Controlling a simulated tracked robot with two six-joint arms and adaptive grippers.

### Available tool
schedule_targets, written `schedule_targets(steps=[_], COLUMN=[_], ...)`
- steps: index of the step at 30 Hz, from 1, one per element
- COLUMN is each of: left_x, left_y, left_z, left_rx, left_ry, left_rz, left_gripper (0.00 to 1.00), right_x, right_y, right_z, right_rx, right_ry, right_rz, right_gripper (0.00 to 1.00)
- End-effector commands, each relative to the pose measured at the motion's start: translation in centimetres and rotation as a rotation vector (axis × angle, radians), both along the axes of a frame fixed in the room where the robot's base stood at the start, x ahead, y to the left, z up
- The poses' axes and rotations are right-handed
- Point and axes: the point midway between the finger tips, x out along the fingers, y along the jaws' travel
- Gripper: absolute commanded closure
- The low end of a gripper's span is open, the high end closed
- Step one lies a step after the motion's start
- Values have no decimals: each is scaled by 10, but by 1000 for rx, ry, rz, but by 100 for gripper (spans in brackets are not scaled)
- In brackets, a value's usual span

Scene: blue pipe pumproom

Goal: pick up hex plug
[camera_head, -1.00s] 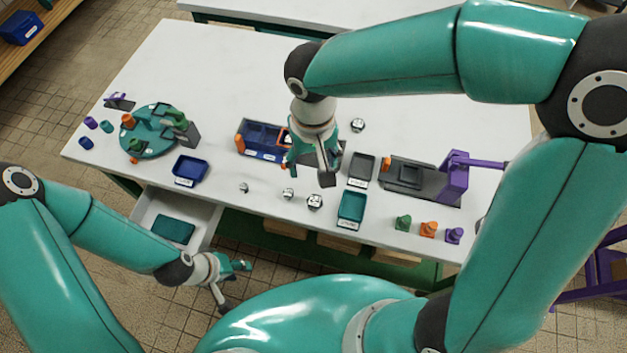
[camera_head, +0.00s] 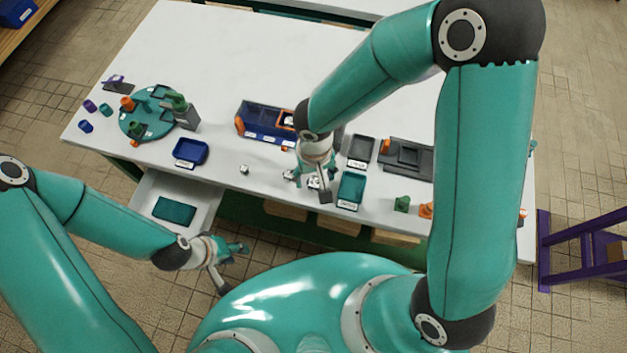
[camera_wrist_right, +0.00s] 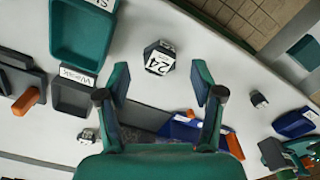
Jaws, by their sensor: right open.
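A dark hex plug (camera_wrist_right: 158,57) with a white top marked 24 stands on the table in the right wrist view. It lies between and just beyond the fingertips of my right gripper (camera_wrist_right: 160,82), which is open, empty and not touching it. In the head view my right gripper (camera_head: 313,176) is low over the table front and partly covers the plug (camera_head: 314,184). A smaller plug (camera_head: 244,169) stands to the left; it also shows in the right wrist view (camera_wrist_right: 258,99). My left gripper (camera_head: 230,256) hangs in front of the table; its jaw opening is unclear.
A teal tray (camera_head: 351,187) and a dark grey tray (camera_head: 361,150) stand right of my right gripper. A blue tray (camera_head: 190,153) and a teal turntable (camera_head: 148,120) are to the left. A blue bin (camera_head: 264,120) stands behind. An open drawer (camera_head: 150,187) juts out.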

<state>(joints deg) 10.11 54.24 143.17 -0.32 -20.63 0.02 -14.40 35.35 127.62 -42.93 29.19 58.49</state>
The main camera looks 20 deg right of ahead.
Motion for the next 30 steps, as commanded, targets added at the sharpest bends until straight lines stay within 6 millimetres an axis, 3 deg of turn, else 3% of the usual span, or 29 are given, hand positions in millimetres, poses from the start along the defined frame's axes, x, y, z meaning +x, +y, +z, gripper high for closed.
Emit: schedule_targets(steps=[5, 13, 25, 30], left_x=[0, 0, 0, 0], left_y=[0, 0, 0, 0], left_z=[-1, -1, -1, -1], left_rx=[0, 0, 0, 0], left_ry=[0, 0, 0, 0], left_rz=[0, 0, 0, 0], left_gripper=[60, 60, 60, 60], right_x=[-1, -1, -1, 0], right_y=[0, 0, 0, 0], right_z=[-22, -25, -25, -25], right_rx=[1, 2, 2, 2], right_ry=[2, 0, 0, -1], right_rz=[0, 0, 0, 0], right_gripper=[33, 33, 98, 100])
